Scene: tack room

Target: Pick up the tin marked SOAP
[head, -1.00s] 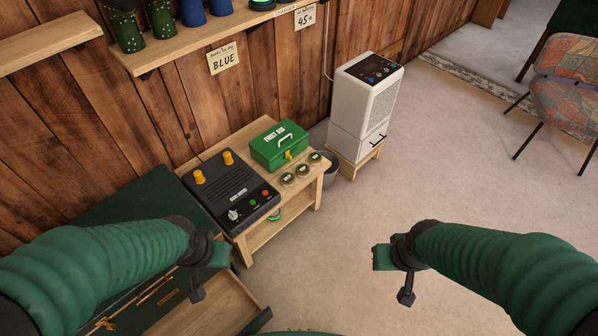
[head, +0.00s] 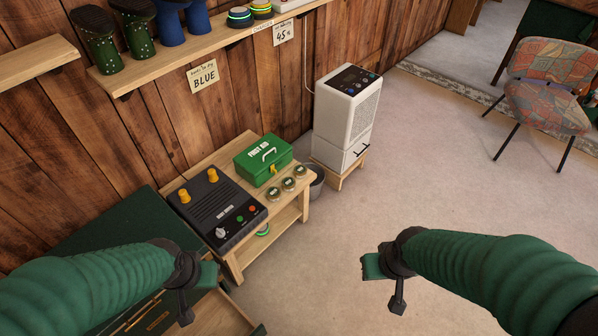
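Three small round tins, one at the front (head: 273,194), one in the middle (head: 288,184) and one at the back (head: 300,171), stand in a row on the right end of a low wooden table (head: 240,258). Their lids carry labels too small to read, so I cannot tell which is marked SOAP. My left gripper (head: 207,272) is in front of the table, at lower left of the tins. My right gripper (head: 373,267) is over open floor, at lower right of the tins. Neither gripper touches a tin. Their finger gaps are not clear.
A green first aid box (head: 263,160) and a black control unit (head: 215,208) share the table. A grey bucket (head: 316,184) and a white appliance (head: 340,120) stand beyond it. An open drawer (head: 222,318) is at lower left.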

